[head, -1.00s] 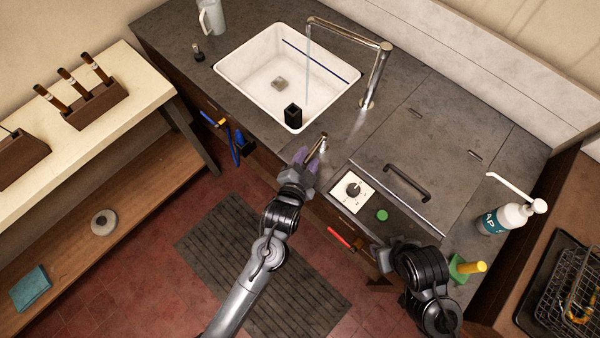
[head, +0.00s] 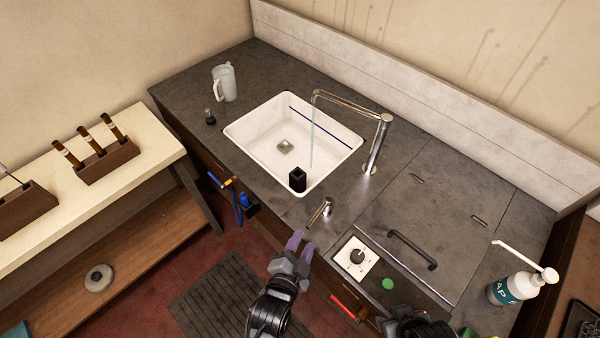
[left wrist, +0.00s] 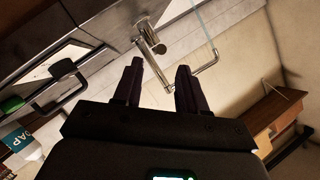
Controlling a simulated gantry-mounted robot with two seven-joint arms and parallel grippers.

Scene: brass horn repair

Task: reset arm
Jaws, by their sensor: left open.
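My left gripper (head: 299,246) is open and empty, with purple-grey fingertips. It is in front of the counter's front edge, just below a short metal lever (head: 320,212) on the counter. In the left wrist view its two dark fingers (left wrist: 158,82) are apart with nothing between them, and the lever (left wrist: 150,38) shows beyond them. My right arm (head: 415,328) shows only in part at the bottom edge of the head view, and its fingers are hidden.
A control panel with a knob (head: 357,257), a black handle (head: 412,248) and a soap bottle (head: 515,286) are to the right. A pitcher (head: 225,84) stands at the back left.

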